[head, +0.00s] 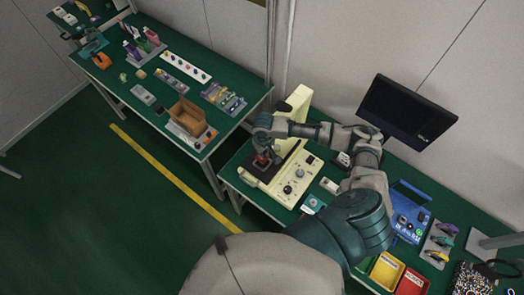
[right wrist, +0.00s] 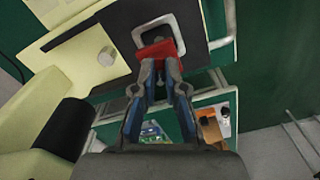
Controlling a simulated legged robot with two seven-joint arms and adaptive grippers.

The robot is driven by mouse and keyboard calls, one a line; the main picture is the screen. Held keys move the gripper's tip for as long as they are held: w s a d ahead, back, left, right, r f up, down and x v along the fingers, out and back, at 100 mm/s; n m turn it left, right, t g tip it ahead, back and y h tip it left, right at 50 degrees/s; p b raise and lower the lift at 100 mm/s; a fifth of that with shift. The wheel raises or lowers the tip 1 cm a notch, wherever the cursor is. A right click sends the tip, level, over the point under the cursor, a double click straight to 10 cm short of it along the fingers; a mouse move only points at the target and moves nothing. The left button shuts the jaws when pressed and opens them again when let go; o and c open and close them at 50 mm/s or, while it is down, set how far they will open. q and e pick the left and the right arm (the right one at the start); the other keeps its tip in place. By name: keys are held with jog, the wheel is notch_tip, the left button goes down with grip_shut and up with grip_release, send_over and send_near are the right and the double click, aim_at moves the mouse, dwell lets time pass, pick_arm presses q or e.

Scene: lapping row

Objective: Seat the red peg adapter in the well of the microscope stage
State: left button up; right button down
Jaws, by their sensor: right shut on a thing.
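The red peg adapter (right wrist: 158,50) is between the fingertips of my right gripper (right wrist: 160,66), which is shut on it. In the head view the adapter (head: 262,158) is a small red patch under my right gripper (head: 264,151). The dark microscope stage (right wrist: 118,20) has a pale-rimmed square well (right wrist: 160,31). In the right wrist view the adapter overlaps the near part of the well's rim. I cannot tell whether it touches the rim or hangs above it. The cream microscope (head: 297,182) stands around the stage. My left gripper is not in view.
The microscope's cream column (head: 298,100) rises behind the stage, close to my right arm. A dark monitor (head: 407,110) stands to the right. A blue case (head: 408,213) and yellow bin (head: 386,270) are on the same bench. Another green bench (head: 150,75) lies left, across a gap.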

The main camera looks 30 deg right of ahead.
jog(key=f, duration=0.3)
jog(key=shift+d+b, duration=0.3)
jog(key=shift+b, duration=0.05)
jog(key=shift+a+f, duration=0.1)
jog(key=shift+f, duration=0.1)
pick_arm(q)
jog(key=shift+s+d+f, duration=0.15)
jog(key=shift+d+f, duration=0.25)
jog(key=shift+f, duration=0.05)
pick_arm(e)
jog(key=shift+a, duration=0.1)
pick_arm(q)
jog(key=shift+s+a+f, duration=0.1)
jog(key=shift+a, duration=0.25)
pick_arm(e)
jog(key=shift+a, duration=0.15)
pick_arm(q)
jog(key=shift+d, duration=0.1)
pick_arm(e)
jog(key=shift+d+p, duration=0.35)
jog(key=shift+p, duration=0.05)
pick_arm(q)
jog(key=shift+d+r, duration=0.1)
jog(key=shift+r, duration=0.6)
pick_arm(e)
jog(key=shift+a, duration=0.15)
pick_arm(q)
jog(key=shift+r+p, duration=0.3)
jog(key=shift+p, duration=0.15)
